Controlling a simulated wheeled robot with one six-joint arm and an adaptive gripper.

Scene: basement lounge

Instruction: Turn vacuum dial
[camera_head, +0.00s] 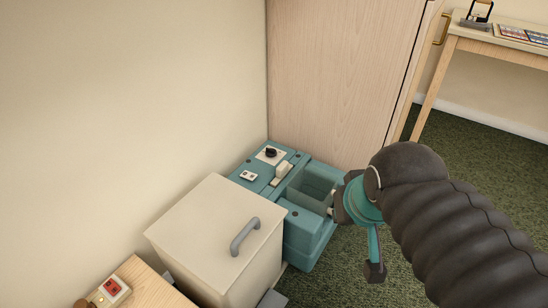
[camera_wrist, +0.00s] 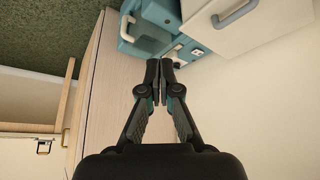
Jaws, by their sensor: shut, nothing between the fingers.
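The vacuum is a teal machine (camera_head: 304,228) on the floor against the wall, between a cream box and a wood-grain cabinet. Its dial (camera_head: 270,153) is a black knob on a white plate on top, at the back. A white lever (camera_head: 283,171) and a small white switch panel (camera_head: 248,175) sit near it. In the wrist view the teal vacuum (camera_wrist: 150,29) lies beyond my gripper (camera_wrist: 159,66), whose dark fingers are shut and empty, pointing toward it. I cannot make out the dial there; the fingertips may cover it. My gripper appears apart from the dial.
The cream box (camera_head: 215,238) with a grey handle stands close in front of the vacuum. The cabinet (camera_head: 340,80) rises behind it. A wooden surface with a red switch (camera_head: 113,287) is at lower left. A side table (camera_head: 500,38) stands far right. Green carpet (camera_head: 490,150) is open at right.

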